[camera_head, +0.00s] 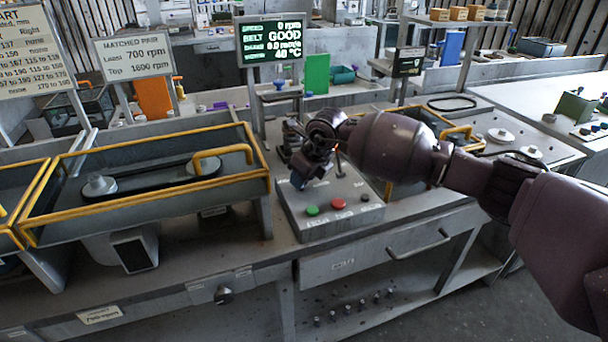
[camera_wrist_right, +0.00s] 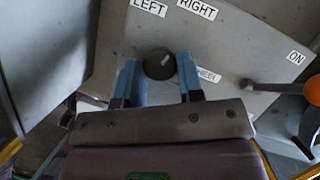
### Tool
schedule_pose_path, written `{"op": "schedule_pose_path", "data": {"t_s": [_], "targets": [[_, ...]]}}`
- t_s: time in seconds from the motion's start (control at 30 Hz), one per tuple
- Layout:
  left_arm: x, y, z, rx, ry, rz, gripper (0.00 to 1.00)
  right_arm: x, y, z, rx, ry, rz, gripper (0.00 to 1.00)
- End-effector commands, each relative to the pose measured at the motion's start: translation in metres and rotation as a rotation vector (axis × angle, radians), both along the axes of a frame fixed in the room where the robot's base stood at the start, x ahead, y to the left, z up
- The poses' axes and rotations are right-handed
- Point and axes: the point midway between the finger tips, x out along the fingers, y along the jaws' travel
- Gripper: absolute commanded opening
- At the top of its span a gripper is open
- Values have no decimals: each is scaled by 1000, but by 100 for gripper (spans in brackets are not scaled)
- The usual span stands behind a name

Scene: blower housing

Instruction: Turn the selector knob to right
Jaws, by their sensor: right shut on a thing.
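The selector knob (camera_wrist_right: 159,64) is a dark round knob on the grey control box, seen in the right wrist view below the LEFT (camera_wrist_right: 149,7) and RIGHT (camera_wrist_right: 197,8) labels. A short pale mark on its top leans up and to the right, toward the RIGHT label. My right gripper (camera_wrist_right: 158,72) is shut on the knob, with one blue finger on each side. In the head view my right gripper (camera_head: 298,180) is at the back left of the control box (camera_head: 318,228) and hides the knob. My left gripper is not in view.
A lever (camera_wrist_right: 280,87) with an orange end stands right of the knob by an ON label. Green (camera_head: 312,210) and red (camera_head: 339,204) buttons sit at the box's front. A yellow-railed belt tray (camera_head: 150,203) is to the left. A display (camera_head: 270,42) reads GOOD.

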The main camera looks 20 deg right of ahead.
Motion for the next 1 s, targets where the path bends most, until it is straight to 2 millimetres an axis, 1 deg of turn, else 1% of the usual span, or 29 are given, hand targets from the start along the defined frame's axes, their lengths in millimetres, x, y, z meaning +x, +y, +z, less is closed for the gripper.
{"op": "schedule_pose_path", "data": {"t_s": [0.27, 0.3, 0.47, 0.77, 0.87, 1.0], "targets": [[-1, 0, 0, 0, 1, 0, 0, 0, 0, -1, -1, 2, 0, 11], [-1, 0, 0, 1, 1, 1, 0, 0, 0, -1, -1, 2, 0, 36], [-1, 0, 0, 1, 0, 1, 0, 0, 0, 0, -1, 1, 0, 60], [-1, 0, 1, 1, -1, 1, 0, 0, -1, 2, 0, 0, 1, 60], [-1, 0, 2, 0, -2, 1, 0, -2, -2, 9, 0, -2, 1, 60], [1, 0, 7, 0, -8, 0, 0, -9, -6, 29, -1, -4, 1, 60]]}}
